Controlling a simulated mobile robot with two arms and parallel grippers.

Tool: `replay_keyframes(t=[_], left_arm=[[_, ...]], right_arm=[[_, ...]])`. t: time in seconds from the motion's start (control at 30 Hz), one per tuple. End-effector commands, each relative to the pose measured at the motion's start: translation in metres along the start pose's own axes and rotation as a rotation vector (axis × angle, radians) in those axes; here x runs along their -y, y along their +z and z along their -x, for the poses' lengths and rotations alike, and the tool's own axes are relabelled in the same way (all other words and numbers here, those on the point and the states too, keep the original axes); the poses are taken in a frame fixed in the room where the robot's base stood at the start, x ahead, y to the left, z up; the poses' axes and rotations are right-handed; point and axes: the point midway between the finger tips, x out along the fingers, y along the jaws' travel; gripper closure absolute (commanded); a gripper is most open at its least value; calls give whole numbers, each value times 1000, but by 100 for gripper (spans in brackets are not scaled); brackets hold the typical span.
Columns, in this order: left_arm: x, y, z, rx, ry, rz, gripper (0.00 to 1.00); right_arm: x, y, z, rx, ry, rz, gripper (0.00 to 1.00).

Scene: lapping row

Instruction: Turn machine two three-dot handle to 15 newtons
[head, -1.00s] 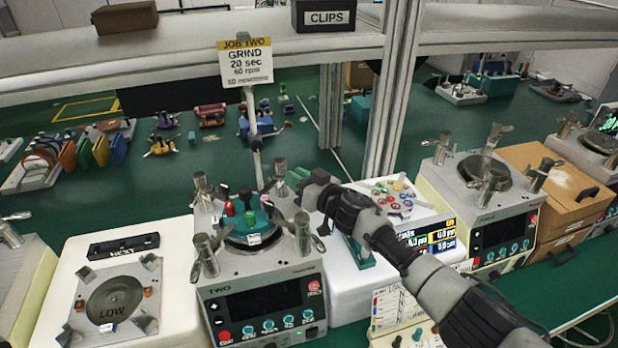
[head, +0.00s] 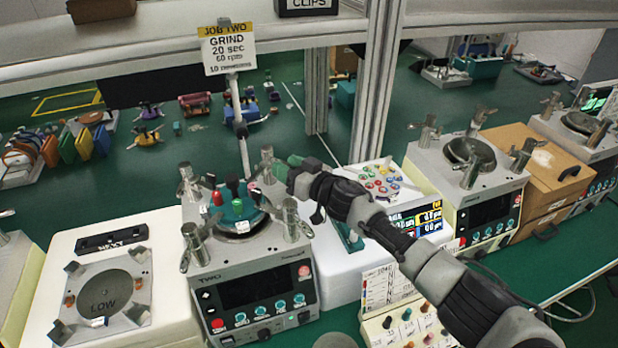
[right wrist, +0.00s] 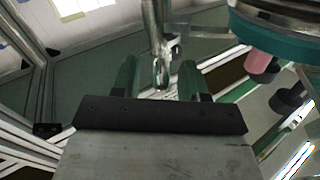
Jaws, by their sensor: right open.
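Machine two (head: 250,262), a grey box marked TWO, has a dark screen, a row of teal knobs and metal clamp posts with handles at its top corners. A teal plate (head: 238,212) with red, green and black pieces lies in the middle. My right gripper (head: 281,166) is at the back right post (head: 267,160). In the right wrist view its green fingers (right wrist: 159,76) are open, with a metal handle (right wrist: 160,72) end between them; contact is not clear. Handle dots are too small to make out. My left gripper is out of view.
A card (head: 228,50) above machine two reads JOB TWO, GRIND, 20 sec, 60 rpm, 10 newtons. A white stand with a plate marked LOW (head: 104,292) is at left. A tray of coloured pieces (head: 397,194) and another machine (head: 470,190) stand at right.

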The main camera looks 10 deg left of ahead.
Motion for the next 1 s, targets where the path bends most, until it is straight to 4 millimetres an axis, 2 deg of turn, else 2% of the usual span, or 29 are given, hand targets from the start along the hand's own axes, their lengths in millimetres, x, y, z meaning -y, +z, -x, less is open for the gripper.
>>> replay_keyframes(t=[0.1,0.5,0.7,1.0], left_arm=[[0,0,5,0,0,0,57],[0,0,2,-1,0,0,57],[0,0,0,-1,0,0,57],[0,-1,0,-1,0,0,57]], right_arm=[[0,0,17,3,0,-1,57],[-1,2,78,3,1,-1,57],[0,1,93,2,1,-2,57],[0,1,95,2,0,-2,57]])
